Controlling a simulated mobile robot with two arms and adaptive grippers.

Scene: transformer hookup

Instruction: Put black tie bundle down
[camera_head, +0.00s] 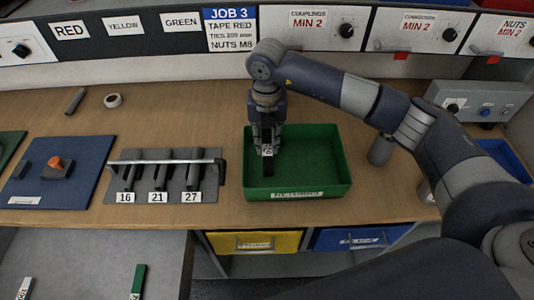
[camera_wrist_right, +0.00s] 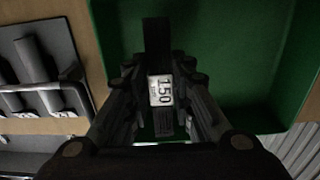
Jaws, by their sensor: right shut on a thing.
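The black tie bundle (camera_head: 268,165) hangs upright in my right gripper (camera_head: 266,146), inside the left part of the green tray (camera_head: 330,184). I cannot tell whether the bundle's lower end touches the tray floor. The rest of the tray looks empty. My left gripper is not in view.
Left of the tray stands a grey rack (camera_head: 150,155) with slots labelled 16, 21 and 27 and a bar. A blue board (camera_head: 60,180) lies further left. A tape roll (camera_head: 113,100) and a dark rod (camera_head: 75,101) lie behind. A grey cylinder (camera_head: 381,150) stands to the right.

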